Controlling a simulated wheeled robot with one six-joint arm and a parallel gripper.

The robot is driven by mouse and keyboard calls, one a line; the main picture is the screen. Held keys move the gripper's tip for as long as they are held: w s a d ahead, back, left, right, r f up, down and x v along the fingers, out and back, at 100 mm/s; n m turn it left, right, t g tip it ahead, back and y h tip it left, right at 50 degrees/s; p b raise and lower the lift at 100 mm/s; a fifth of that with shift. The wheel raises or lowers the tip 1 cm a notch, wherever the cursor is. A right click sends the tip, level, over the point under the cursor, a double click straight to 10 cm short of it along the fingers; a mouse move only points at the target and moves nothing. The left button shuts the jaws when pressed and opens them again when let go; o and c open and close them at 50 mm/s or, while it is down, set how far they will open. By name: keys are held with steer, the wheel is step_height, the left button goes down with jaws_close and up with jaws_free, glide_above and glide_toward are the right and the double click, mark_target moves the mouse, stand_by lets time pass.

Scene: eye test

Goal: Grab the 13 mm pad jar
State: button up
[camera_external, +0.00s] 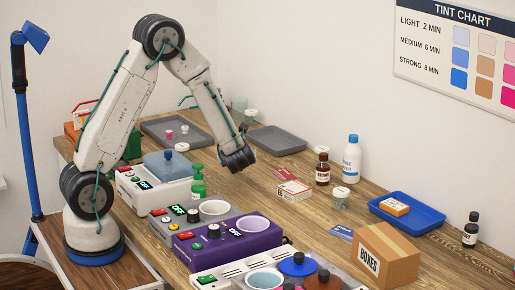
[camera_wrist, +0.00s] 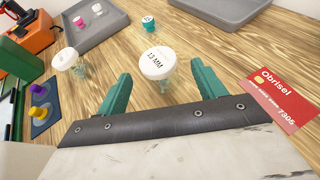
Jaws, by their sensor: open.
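The pad jar (camera_wrist: 157,62) has a round white lid marked "13 MM" and a clear body, and it stands upright in the wrist view. My gripper (camera_wrist: 161,70) is open, with one teal finger on each side of the jar in the picture. Gaps show between the jar and both fingers. I cannot tell how far the fingertips are above or short of it. In the external view my gripper (camera_external: 238,160) points down low over the wooden table. I cannot pick out the 13 mm jar there; the gripper may hide it.
Another white-lidded jar (camera_wrist: 66,59) stands to the left, and a small teal-marked jar (camera_wrist: 148,20) stands beyond. A red card (camera_wrist: 283,97) lies close to the right finger. Grey trays (camera_external: 277,140) lie behind.

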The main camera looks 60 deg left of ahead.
steer(key=x, duration=0.4)
steer(key=shift+a+f, duration=0.15)
steer(key=shift+f, duration=0.25)
steer(key=shift+c, duration=0.3)
steer(key=c, duration=1)
